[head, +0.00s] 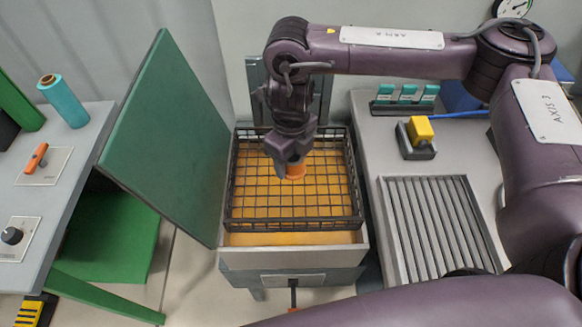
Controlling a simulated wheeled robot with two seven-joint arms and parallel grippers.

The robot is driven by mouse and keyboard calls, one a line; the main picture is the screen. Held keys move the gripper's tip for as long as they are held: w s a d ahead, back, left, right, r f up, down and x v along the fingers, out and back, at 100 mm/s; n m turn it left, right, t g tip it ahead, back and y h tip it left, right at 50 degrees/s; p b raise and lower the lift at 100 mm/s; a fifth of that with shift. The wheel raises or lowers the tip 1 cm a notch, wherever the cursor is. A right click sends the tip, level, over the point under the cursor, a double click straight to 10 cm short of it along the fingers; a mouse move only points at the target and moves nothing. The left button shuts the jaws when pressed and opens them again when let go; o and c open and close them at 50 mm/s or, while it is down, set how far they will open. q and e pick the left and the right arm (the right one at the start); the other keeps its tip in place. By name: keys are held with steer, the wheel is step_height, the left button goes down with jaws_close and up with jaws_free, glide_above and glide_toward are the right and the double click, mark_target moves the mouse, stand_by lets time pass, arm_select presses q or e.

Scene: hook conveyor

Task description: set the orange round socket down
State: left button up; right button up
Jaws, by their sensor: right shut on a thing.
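The orange round socket (296,172) shows at the tip of my right gripper (291,162). My right gripper points down and is shut on the socket, and its fingers hide part of it. Both are over the middle of a black wire basket (295,225). I cannot tell whether the socket touches the basket's wire floor. My left gripper is not in the head view.
The basket sits over an orange-filled metal tank (292,257). An upright green panel (165,140) stands along its left side. To the right, a grey bench holds a slatted rack (440,225) and a yellow block (420,130) in a dark holder.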

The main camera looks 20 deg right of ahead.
mark_target(291, 169)
step_height(291, 169, down, 3)
steer(key=shift+f, duration=0.1)
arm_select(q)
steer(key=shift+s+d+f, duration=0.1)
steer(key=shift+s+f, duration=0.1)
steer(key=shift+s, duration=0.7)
arm_select(e)
steer(key=shift+f, duration=0.3)
steer(key=shift+f, duration=0.1)
steer(key=o, duration=0.8)
steer(key=shift+f+b, duration=0.15)
steer(key=shift+b, duration=0.15)
steer(key=shift+c, duration=0.2)
steer(key=o, duration=0.5)
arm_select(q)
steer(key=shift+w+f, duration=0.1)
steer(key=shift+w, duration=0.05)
arm_select(e)
steer(key=shift+r, duration=0.3)
step_height(291, 169, up, 12)
steer(key=shift+f, duration=0.1)
